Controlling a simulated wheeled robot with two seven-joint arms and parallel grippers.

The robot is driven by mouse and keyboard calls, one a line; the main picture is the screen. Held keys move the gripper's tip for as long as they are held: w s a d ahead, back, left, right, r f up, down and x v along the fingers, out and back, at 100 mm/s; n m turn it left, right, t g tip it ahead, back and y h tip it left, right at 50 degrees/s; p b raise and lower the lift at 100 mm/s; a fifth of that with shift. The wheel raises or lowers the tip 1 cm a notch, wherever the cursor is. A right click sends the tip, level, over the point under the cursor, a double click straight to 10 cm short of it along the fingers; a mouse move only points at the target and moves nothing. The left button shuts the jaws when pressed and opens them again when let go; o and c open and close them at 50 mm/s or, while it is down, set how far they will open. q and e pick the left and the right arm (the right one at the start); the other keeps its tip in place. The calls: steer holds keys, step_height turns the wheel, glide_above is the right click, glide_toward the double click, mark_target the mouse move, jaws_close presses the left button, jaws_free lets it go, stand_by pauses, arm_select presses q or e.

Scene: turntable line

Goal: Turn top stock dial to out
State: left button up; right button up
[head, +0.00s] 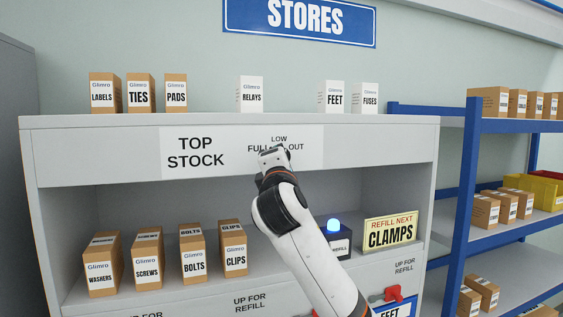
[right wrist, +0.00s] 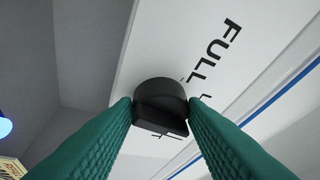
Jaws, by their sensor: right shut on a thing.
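The top stock dial is a black knob (right wrist: 160,98) on a white label plate (head: 190,136) reading TOP STOCK, LOW, FULL and OUT, on the front panel of the grey shelf unit. In the right wrist view, the green fingers of my right gripper (right wrist: 161,108) are shut on its two sides. In the head view, my right gripper (head: 273,154) is at the plate between FULL and OUT and hides the dial. I cannot tell which word the dial points to. My left gripper is not in view.
Several small boxes, such as RELAYS (head: 251,95), stand on top of the unit. Below are more boxes, including CLIPS (head: 232,249), a blue lamp (head: 334,225) and a CLAMPS sign (head: 391,231). A blue-framed rack (head: 464,190) stands at right.

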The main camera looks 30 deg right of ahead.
steer(key=shift+r+m+g+y, duration=0.1)
steer(key=shift+m+g+y, duration=0.4)
steer(key=shift+m, duration=1.35)
steer(key=shift+r+m+g+y, duration=0.2)
steer(key=shift+m+g, duration=0.65)
steer(key=shift+m, duration=1.05)
steer(key=shift+r+m+g+y, duration=0.1)
steer(key=shift+m+g+y, duration=0.45)
steer(key=shift+m, duration=1.3)
steer(key=shift+f, duration=0.15)
steer(key=o, duration=1)
steer(key=shift+c, duration=0.2)
steer(key=shift+s, duration=0.1)
